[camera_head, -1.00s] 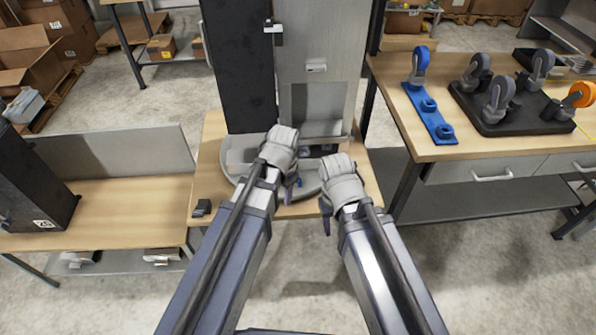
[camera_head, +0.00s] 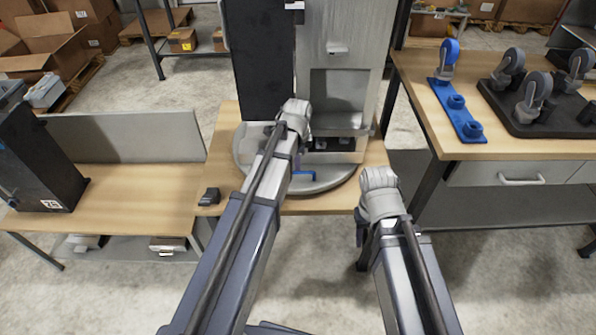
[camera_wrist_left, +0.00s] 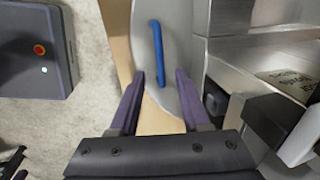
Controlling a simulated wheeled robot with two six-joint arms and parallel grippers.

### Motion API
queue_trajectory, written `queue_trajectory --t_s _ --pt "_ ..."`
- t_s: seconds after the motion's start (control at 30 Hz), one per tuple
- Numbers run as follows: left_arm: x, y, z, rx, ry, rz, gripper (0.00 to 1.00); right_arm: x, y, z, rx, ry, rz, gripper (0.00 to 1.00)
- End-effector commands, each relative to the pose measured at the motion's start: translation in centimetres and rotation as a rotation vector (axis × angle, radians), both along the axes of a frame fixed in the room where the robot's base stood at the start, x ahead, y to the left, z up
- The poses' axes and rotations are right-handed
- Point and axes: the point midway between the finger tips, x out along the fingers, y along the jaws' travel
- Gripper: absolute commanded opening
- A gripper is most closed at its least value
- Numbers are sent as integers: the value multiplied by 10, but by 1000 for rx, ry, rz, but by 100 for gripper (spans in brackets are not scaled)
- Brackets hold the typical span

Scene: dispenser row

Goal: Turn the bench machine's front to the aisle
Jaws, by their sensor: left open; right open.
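The bench machine (camera_head: 335,55) is a tall cabinet with a grey face and a black panel (camera_head: 262,70) on its left. It stands upright on a round grey turntable (camera_head: 330,184) on a wooden bench. A blue handle (camera_head: 305,174) lies at the turntable's front. My left gripper (camera_head: 297,162) is over the turntable's front, its fingers mostly hidden by its arm. In the left wrist view its open fingers (camera_wrist_left: 160,78) point at the blue handle (camera_wrist_left: 157,52), which lies just ahead, between the finger lines. My right gripper (camera_head: 360,230) is open and empty, in front of the bench's right corner.
A small black item (camera_head: 209,196) sits on the bench's front left. A black box (camera_head: 38,155) stands on the left table. The right table carries a blue caster rail (camera_head: 458,112) and a dark caster tray (camera_head: 540,122). Bare floor lies in front.

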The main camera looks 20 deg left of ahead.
Motion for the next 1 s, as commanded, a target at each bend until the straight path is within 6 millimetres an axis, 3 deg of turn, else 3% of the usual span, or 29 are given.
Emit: queue_trajectory --t_s 0.03,0.4,0.8,1.0 --pt "2 0 -11 0 0 0 47 0 0 -11 0 0 0 50" --pt "10 3 -56 0 0 1 47 0 0 -56 0 0 1 50" --pt "12 3 -61 0 0 1 47 0 0 -61 0 0 0 50" --pt "12 3 -61 0 0 1 26 0 0 -61 0 0 0 50"
